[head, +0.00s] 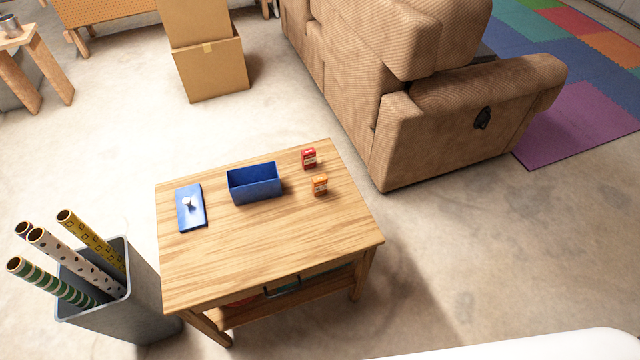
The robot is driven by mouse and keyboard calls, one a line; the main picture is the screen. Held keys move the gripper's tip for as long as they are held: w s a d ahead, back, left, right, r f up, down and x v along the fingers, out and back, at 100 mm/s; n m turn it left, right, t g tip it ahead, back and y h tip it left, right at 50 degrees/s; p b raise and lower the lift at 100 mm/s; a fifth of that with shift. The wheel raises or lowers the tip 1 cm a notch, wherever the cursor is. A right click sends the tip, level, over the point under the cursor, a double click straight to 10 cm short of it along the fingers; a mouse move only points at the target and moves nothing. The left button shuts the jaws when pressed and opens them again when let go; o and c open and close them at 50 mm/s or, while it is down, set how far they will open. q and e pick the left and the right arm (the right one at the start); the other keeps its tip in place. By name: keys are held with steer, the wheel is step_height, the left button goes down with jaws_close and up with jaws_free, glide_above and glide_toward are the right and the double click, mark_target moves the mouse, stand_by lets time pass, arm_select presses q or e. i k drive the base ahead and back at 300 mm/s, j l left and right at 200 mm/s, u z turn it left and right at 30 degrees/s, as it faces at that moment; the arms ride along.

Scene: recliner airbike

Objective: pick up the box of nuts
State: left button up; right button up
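Two small boxes stand on the right half of a wooden table (270,245). One is a red box (309,158) near the table's back right edge. The other is an orange box (320,185), a little nearer to me. Their labels are too small to read, so I cannot tell which is the box of nuts. Neither of my grippers is in view.
A blue open bin (254,184) and a flat blue lid (190,208) with a pale knob are on the table. A grey bin with patterned rolls (150,290) stands left. A brown recliner (440,130) is behind right. Cardboard boxes (212,70) stand behind. Floor at right is clear.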

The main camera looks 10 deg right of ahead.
mark_target(319, 183)
steer(key=z, duration=0.4)
steer(key=j+z, duration=0.4)
steer(key=k+j+z, duration=0.1)
steer(key=z, duration=0.25)
steer(key=k+j+z, duration=0.15)
steer(key=j+z, duration=0.25)
steer(key=l, duration=0.1)
